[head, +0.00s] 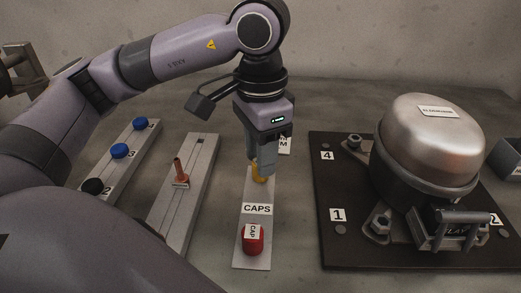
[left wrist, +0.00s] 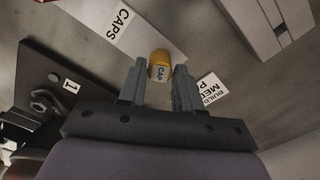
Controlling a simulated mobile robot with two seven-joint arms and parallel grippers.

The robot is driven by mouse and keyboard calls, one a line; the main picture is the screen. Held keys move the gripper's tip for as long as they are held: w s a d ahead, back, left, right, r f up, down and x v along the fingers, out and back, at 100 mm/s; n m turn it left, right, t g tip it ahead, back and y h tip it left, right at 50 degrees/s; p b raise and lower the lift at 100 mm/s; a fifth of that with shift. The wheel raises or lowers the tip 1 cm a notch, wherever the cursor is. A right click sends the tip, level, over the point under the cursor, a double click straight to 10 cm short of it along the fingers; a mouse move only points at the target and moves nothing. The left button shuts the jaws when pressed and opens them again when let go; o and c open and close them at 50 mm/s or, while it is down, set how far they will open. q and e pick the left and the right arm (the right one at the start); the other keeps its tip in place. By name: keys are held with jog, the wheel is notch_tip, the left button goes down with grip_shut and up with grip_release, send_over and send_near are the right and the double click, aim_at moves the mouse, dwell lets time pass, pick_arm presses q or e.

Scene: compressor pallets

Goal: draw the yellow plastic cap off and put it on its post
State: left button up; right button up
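The yellow cap (head: 259,172) is at the far end of the pale CAPS strip (head: 254,193), partly hidden by my left gripper (head: 261,170). In the left wrist view, the yellow cap (left wrist: 159,57) with its "CAP" label shows between the fingertips of my left gripper (left wrist: 160,70). The fingers stand apart with a narrow gap on each side of the cap, so the gripper looks open. Whatever is under the cap is hidden. A red cap (head: 252,240) sits at the near end of the strip. My right gripper is not in view.
A dark pallet (head: 335,250) bears a silver compressor (head: 428,140) at the right. Left of the strip are a board with a copper-coloured upright piece (head: 180,170) and a rail with blue (head: 120,151) and black knobs. Bare table lies between them.

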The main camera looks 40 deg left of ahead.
pick_arm(q)
jog(key=shift+o, duration=1.3)
notch_tip(320, 180, up, 7)
jog(key=shift+r+p, duration=0.1)
jog(key=shift+p, duration=0.65)
